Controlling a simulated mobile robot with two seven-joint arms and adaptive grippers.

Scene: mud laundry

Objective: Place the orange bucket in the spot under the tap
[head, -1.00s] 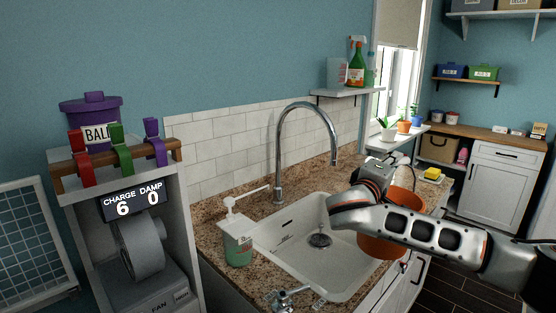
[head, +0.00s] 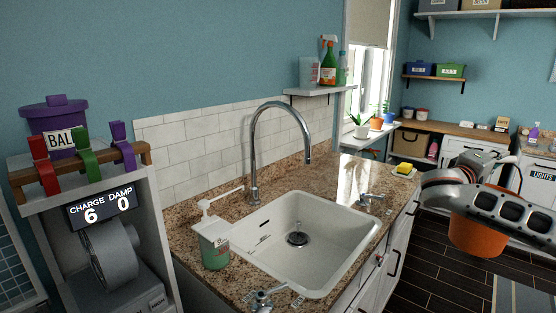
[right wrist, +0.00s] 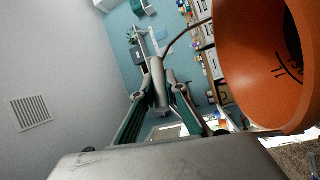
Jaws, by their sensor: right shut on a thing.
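The orange bucket (head: 478,236) hangs in the head view at the right, beyond the right end of the counter, partly hidden behind my right arm. My right gripper (head: 494,162) is above it, shut on its thin handle. In the right wrist view the bucket (right wrist: 255,70) fills the right side, with the handle curving to the fingers (right wrist: 166,95). The chrome tap (head: 254,150) arches over the white sink (head: 270,265), its spout end above the basin. The basin is empty, with a dark drain in its floor. My left gripper is not in view.
A soap dispenser (head: 213,248) stands left of the sink. Tap handles (head: 266,299) sit at the near and far sides. A yellow sponge (head: 403,170) lies at the counter's far right. A shelf (head: 320,90) with bottles is above. Open floor (head: 430,280) lies right of the counter.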

